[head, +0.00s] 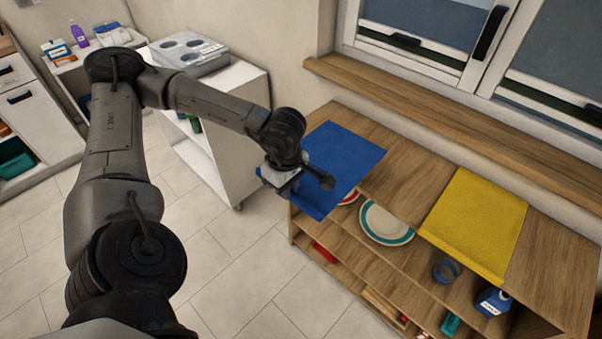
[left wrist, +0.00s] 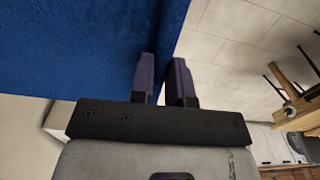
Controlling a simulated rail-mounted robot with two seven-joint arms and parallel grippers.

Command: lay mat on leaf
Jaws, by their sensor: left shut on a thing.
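A blue mat (head: 345,150) is stretched out flat at the left end of the wooden unit's top (head: 405,182). My left gripper (head: 290,184) is shut on its near left edge, which sticks out past the unit. In the left wrist view the blue mat (left wrist: 80,45) runs between the two dark fingers (left wrist: 164,80). I cannot tell whether the mat's far part touches the wood. No part is clearly marked as the leaf; the wooden top may be it. My right gripper is not in view.
A yellow mat (head: 478,225) lies on the top's right part. Below are a teal-rimmed plate (head: 385,225), a blue cup (head: 446,270) and a blue bottle (head: 492,301). A white cart (head: 222,160) stands left, and a window sill (head: 450,125) runs behind.

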